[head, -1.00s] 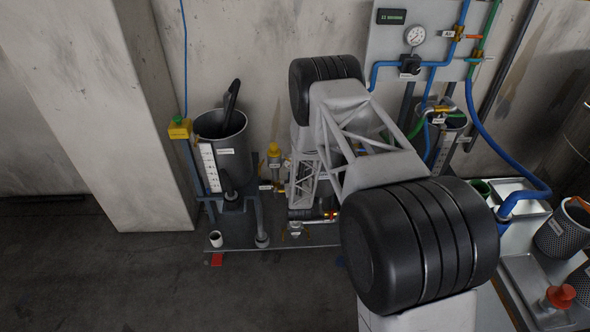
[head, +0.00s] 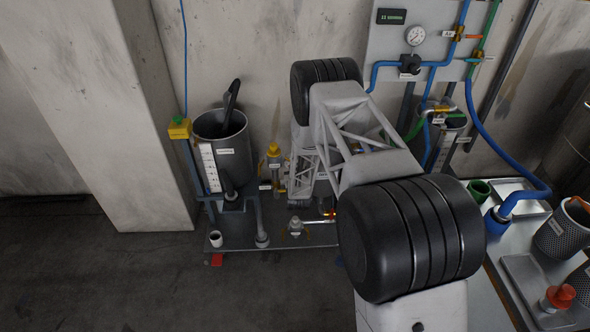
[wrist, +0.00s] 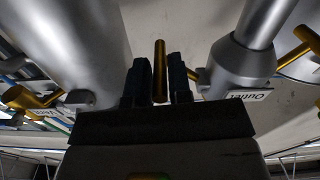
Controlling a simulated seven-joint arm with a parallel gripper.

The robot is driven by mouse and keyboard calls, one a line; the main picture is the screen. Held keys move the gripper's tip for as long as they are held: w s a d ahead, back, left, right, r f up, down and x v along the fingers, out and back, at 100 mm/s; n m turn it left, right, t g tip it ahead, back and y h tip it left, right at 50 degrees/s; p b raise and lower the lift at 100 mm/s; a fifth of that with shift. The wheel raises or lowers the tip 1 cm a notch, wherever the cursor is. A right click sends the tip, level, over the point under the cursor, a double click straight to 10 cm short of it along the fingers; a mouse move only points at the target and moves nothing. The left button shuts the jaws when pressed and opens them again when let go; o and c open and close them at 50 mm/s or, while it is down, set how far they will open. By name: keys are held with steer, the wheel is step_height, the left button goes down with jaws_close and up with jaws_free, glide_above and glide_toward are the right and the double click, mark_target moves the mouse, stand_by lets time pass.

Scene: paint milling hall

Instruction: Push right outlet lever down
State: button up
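In the wrist view my gripper (wrist: 158,85) has its two dark fingers apart. An upright brass lever (wrist: 160,70) shows in the gap between them, with a narrow space on each side; contact is not clear. A grey pipe fitting with an upside-down "Outlet" label (wrist: 247,96) stands to the right, with another brass lever (wrist: 298,55) at the right edge. A third brass lever (wrist: 30,98) is at the left, near a label reading "Vent". I cannot tell which lever is the right outlet one. In the head view my arm hides the gripper.
The head view shows a grey vessel (head: 222,145) at left, and a yellow-topped valve (head: 274,160) and a small valve (head: 295,227) on a low frame. A gauge panel (head: 430,35) with blue hoses (head: 485,125) is behind. A bench with baskets (head: 562,232) is at right.

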jaws_close()
steer(key=shift+a+f, duration=0.1)
steer(key=shift+a+f+m, duration=0.35)
steer(key=shift+a+m, duration=0.1)
steer(key=shift+m, duration=0.65)
steer(key=shift+a+f+m, duration=0.35)
steer(key=shift+a+m, duration=0.1)
steer(key=shift+m, duration=0.65)
steer(key=shift+o, duration=2.2)
jaws_free()
steer(key=shift+s, duration=0.15)
steer(key=s, duration=0.7)
steer(key=shift+s, duration=0.25)
